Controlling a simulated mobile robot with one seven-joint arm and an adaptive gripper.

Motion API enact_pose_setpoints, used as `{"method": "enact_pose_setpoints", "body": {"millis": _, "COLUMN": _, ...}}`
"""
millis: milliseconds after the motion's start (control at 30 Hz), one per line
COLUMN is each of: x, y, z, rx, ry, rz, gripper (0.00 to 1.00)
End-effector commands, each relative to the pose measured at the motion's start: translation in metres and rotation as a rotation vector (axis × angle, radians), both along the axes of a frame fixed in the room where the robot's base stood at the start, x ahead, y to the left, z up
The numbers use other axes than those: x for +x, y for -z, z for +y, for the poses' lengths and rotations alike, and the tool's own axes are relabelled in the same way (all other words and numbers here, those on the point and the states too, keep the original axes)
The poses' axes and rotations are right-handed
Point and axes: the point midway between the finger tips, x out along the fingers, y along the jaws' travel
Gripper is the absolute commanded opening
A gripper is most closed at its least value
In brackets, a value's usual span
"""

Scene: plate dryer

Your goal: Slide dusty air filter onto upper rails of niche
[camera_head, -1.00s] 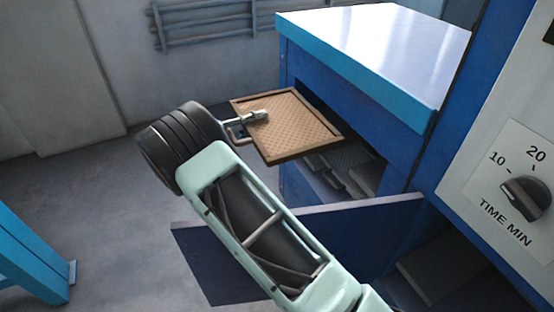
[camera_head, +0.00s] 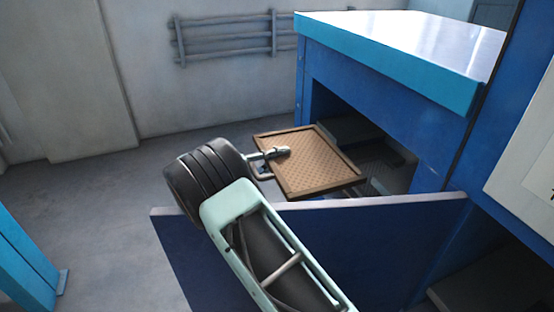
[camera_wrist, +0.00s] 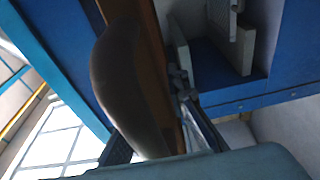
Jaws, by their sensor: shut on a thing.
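The dusty air filter (camera_head: 318,172) is a tan mesh panel in a brown frame, held nearly flat at the niche mouth in the head view. My gripper (camera_head: 272,157) is shut on its left edge. The niche (camera_head: 395,172) is a dark opening in the blue cabinet. The filter's far part overlaps the opening in the picture; I cannot tell whether it touches a rail. In the wrist view, a brown strip of the filter frame (camera_wrist: 155,60) runs down the middle, and grey rail-like parts (camera_wrist: 243,50) show to the right. The filter hides part of the niche.
An open dark blue door panel (camera_head: 330,235) stands below and in front of the niche. The cabinet's light blue top (camera_head: 400,45) overhangs it. A wall rack of pipes (camera_head: 225,38) is behind. A blue leg (camera_head: 25,245) stands at far left. The floor between is clear.

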Motion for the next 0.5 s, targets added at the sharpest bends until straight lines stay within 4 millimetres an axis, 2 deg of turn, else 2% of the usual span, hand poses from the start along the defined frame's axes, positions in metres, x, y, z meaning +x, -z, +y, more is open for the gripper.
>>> {"method": "enact_pose_setpoints", "body": {"millis": 500, "x": 0.023, "y": -0.003, "z": -0.058, "rx": -0.002, "ry": 0.003, "rz": -0.001, "gripper": 0.0}}
